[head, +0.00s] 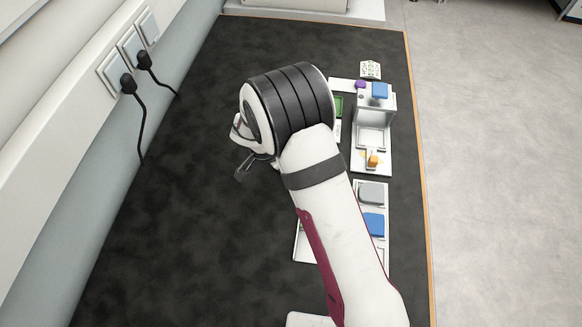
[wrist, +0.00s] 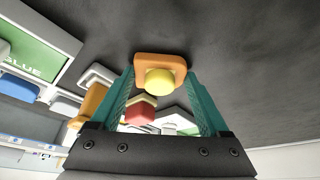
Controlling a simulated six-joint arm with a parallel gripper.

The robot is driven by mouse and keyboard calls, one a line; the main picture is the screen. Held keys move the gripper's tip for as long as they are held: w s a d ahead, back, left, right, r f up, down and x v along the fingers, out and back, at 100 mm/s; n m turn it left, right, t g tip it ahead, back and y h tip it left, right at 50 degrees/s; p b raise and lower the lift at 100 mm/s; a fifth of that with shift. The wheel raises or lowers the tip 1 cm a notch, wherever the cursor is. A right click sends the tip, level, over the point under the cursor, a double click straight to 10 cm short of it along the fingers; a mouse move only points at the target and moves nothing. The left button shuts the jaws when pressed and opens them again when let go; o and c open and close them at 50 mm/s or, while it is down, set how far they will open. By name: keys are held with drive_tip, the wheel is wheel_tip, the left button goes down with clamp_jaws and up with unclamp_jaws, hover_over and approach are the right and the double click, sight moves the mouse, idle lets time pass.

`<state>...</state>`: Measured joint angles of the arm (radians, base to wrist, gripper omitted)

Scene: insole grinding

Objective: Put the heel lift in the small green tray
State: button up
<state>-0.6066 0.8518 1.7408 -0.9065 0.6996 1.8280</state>
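My gripper (wrist: 160,78) has teal fingers, and their tips meet the two sides of an orange piece with a yellow domed knob (wrist: 160,78). I cannot tell for certain that this piece is the heel lift. In the head view my gripper (head: 243,172) is mostly hidden behind my wrist, over the left part of the dark mat, and the held piece does not show. A small green tray (head: 338,106) shows to the right of my wrist, partly covered by it. A green surface marked GLUE (wrist: 36,52) is at the left of the wrist view.
A white fixture (head: 372,139) with blue, purple and orange parts stands right of my arm. Nearer, a white tray (head: 384,249) holds a grey block (head: 371,192) and a blue block (head: 373,224), partly behind my arm. The mat's left side (head: 180,200) is clear.

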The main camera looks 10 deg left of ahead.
drive_tip(key=c, duration=0.6)
wheel_tip(320, 180, up, 10)
drive_tip(key=s+d+r+n+y, duration=0.1)
drive_tip(key=s+d+r+n, duration=0.15)
drive_tip(key=d+r, duration=0.35)
drive_tip(key=s+d+r+n+t+y, duration=0.1)
drive_tip(key=s+d+r+n, duration=0.1)
drive_tip(key=d+r+n, duration=0.3)
drive_tip(key=s+d+r+n+y, duration=0.1)
drive_tip(key=s+d+r+n, duration=0.1)
drive_tip(key=d+r, duration=0.5)
drive_tip(key=w+a+f+n+y, duration=0.1)
drive_tip(key=w+a+f, duration=0.25)
drive_tip(key=f, duration=0.25)
drive_tip(key=w+a+f+n, duration=0.2)
drive_tip(key=w+f, duration=0.2)
drive_tip(key=f, duration=0.1)
drive_tip(key=w+a+f+n+y, duration=0.1)
drive_tip(key=w+a+f, duration=0.2)
drive_tip(key=f, duration=0.3)
drive_tip(key=a+f, duration=0.2)
drive_tip(key=a, duration=0.1)
drive_tip(key=w+a+f, duration=0.1)
drive_tip(key=a+f, duration=0.1)
drive_tip(key=a, duration=0.2)
drive_tip(key=a+f, duration=0.2)
drive_tip(key=a, duration=0.2)
drive_tip(key=shift+w+f, duration=0.3)
drive_tip(key=shift+a+f, duration=0.2)
drive_tip(key=shift+f, duration=1.9)
